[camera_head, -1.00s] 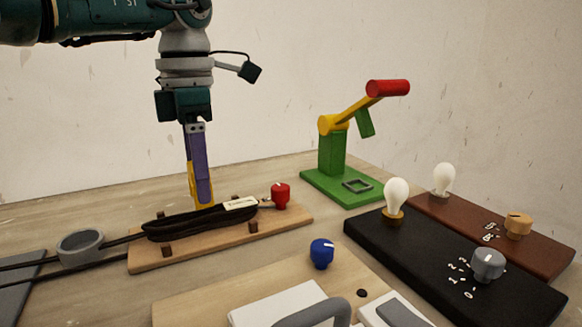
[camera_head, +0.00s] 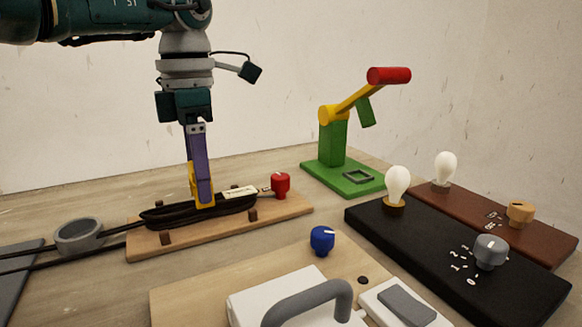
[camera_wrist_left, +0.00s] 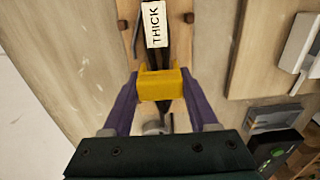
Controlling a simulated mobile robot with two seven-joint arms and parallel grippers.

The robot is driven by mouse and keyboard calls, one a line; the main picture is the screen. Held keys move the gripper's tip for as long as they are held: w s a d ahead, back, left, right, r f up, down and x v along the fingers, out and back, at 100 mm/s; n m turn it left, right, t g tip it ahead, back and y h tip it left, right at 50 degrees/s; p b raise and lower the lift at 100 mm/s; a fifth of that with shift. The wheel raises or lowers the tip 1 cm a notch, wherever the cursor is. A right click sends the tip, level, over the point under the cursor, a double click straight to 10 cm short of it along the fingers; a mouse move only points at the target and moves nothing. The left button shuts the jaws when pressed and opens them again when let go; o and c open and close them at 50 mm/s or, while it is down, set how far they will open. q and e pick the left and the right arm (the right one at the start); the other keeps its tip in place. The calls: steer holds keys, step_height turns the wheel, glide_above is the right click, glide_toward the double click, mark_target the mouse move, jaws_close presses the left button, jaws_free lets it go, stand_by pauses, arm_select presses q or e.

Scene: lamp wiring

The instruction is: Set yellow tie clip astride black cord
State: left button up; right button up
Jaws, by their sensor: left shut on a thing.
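The yellow tie clip (camera_wrist_left: 160,84) is between the purple fingers of my left gripper (camera_head: 203,198), which is shut on it. In the head view the clip (camera_head: 192,182) shows beside and below the finger. The black cord (camera_head: 230,206) lies in a long coil on a wooden board, with a white label; the wrist view reads THICK. The clip is at the coil's middle, and its lower edge shows in front of the near strands. In the wrist view the clip lies across the cord's line. Whether its legs straddle every strand is hidden. My right gripper is not in view.
The wooden board (camera_head: 285,216) has short brown pegs and a red knob (camera_head: 281,185). A grey ring (camera_head: 78,237) stands left, beside the cord tails. A green press (camera_head: 333,150), bulb boards (camera_head: 410,240) and a blue knob (camera_head: 322,240) stand to the right.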

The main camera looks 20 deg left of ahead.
arm_select(q)
steer(key=shift+f, duration=0.15)
steer(key=shift+f+b, duration=0.4)
steer(key=shift+f, duration=0.15)
steer(key=shift+f, duration=0.1)
stand_by(0.4)
steer(key=o, duration=1.4)
step_height(320, 180, up, 10)
steer(key=shift+p, duration=0.5)
steer(key=shift+d, duration=0.1)
